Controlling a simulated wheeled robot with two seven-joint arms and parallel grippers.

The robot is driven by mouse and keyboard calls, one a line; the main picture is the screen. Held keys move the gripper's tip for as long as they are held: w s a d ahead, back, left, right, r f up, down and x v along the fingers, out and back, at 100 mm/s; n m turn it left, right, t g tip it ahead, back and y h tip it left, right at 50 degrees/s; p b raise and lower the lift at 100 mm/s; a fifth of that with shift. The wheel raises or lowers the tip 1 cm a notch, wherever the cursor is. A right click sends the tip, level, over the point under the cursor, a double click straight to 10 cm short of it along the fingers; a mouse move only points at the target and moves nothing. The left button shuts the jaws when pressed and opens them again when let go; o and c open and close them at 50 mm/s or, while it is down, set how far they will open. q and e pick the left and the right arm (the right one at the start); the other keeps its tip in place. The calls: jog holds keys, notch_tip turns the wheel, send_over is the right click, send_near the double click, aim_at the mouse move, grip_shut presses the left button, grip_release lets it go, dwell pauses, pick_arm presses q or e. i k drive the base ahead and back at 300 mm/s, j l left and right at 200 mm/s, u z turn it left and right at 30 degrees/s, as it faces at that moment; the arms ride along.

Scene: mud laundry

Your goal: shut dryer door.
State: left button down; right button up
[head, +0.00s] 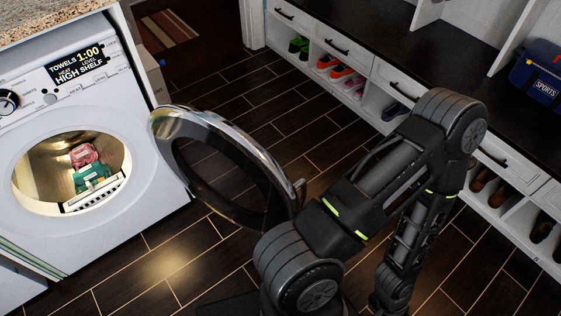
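The white dryer (140,150) stands at the left with its round opening facing me. Its round door (160,125), dark glass in a chrome rim, is swung wide open to the right of the opening. A small catch or handle (299,186) sticks out at the door's right edge. Inside the drum (38,165) lie pink and green folded cloths (88,165). One of my arms bends across the right half, with its lower part close in front of the door's lower right edge; I cannot tell whether they touch. Neither gripper's fingers show.
A white bench (345,70) with a dark top, drawers and shoe cubbies runs along the right. A blue sports bag (540,75) sits on it. The dark plank floor (290,120) between dryer and bench is clear. A striped rug (165,28) lies at the back.

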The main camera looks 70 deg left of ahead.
aim_at(167, 122)
jog(key=i+l+u, duration=0.1)
jog(key=i+u, duration=0.15)
jog(key=i, duration=0.2)
jog(key=i+l+u, duration=0.3)
jog(key=i, duration=0.15)
jog(key=i+u, duration=0.15)
jog(key=u, duration=0.3)
jog(key=i+j+u, duration=0.1)
jog(key=u, duration=0.35)
jog(key=i+l+u, duration=0.1)
jog(key=u, duration=0.3)
jog(key=i+l+u, duration=0.1)
jog(key=i+u, duration=0.15)
jog(key=u, duration=0.2)
jog(key=i+l+u, duration=0.15)
jog(key=u, duration=0.3)
jog(key=i+u, duration=0.25)
jog(key=u, duration=0.25)
jog(key=i+l+u, duration=0.2)
jog(key=u, duration=0.25)
jog(key=i+l+u, duration=0.15)
jog(key=u, duration=0.35)
jog(key=i+l+u, duration=0.15)
jog(key=l+u, duration=0.6)
jog(key=u, duration=0.2)
jog(key=j+z, duration=0.1)
jog(key=z, duration=1.4)
jog(key=k+j, duration=0.15)
jog(key=k, duration=0.3)
